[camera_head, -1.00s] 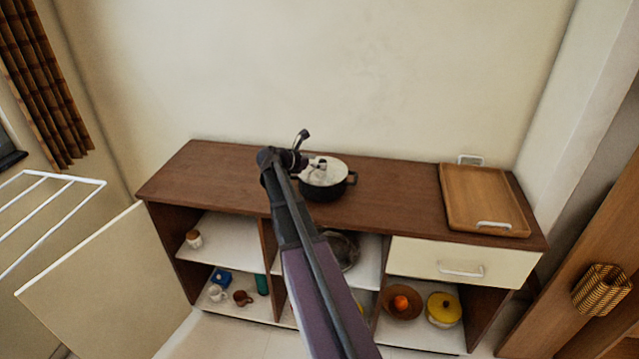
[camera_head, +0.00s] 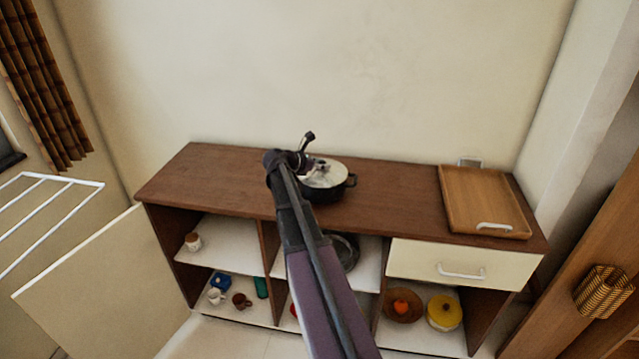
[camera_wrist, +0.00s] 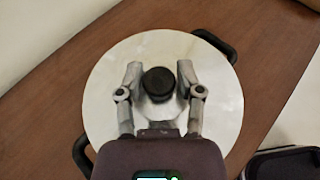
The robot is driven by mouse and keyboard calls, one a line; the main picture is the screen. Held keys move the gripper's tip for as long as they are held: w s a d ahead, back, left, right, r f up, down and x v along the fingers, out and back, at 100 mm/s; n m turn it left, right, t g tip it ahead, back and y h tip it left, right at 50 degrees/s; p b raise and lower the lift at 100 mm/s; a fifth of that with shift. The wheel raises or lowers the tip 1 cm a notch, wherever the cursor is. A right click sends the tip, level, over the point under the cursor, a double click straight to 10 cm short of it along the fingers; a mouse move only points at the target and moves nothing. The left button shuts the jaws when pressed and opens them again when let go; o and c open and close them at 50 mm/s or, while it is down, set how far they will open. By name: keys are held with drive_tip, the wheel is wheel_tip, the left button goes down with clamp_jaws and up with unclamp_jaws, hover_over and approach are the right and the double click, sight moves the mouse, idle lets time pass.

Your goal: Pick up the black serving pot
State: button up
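The black serving pot (camera_head: 343,188) stands upright on the brown sideboard top, with a pale lid and dark side handles. In the wrist view its round whitish lid (camera_wrist: 110,75) fills the middle, with a black knob (camera_wrist: 158,83) at the centre. A dark handle (camera_wrist: 216,44) shows at the upper right and another at the lower left. My gripper (camera_wrist: 158,78) is over the lid, its two fingers spread on either side of the knob with a gap on both sides. In the head view my arm hides the pot's left part, and the gripper (camera_head: 306,166) is at the lid.
A wooden tray (camera_head: 480,200) lies on the right of the sideboard top (camera_head: 400,195). The top is clear between pot and tray. Shelves below hold a yellow pot (camera_head: 444,312), a bowl (camera_head: 403,318) and cups. An open door panel (camera_head: 100,290) stands at left.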

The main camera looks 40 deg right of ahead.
clamp_jaws()
drive_tip(key=shift+r, duration=0.15)
drive_tip(key=shift+r+p, duration=1.8)
drive_tip(key=shift+p, duration=0.15)
drive_tip(key=s+a+r+p, duration=0.1)
drive_tip(key=s+a, duration=0.8)
drive_tip(key=s, duration=0.3)
drive_tip(key=shift+s+a, duration=0.25)
drive_tip(key=shift+s, duration=0.15)
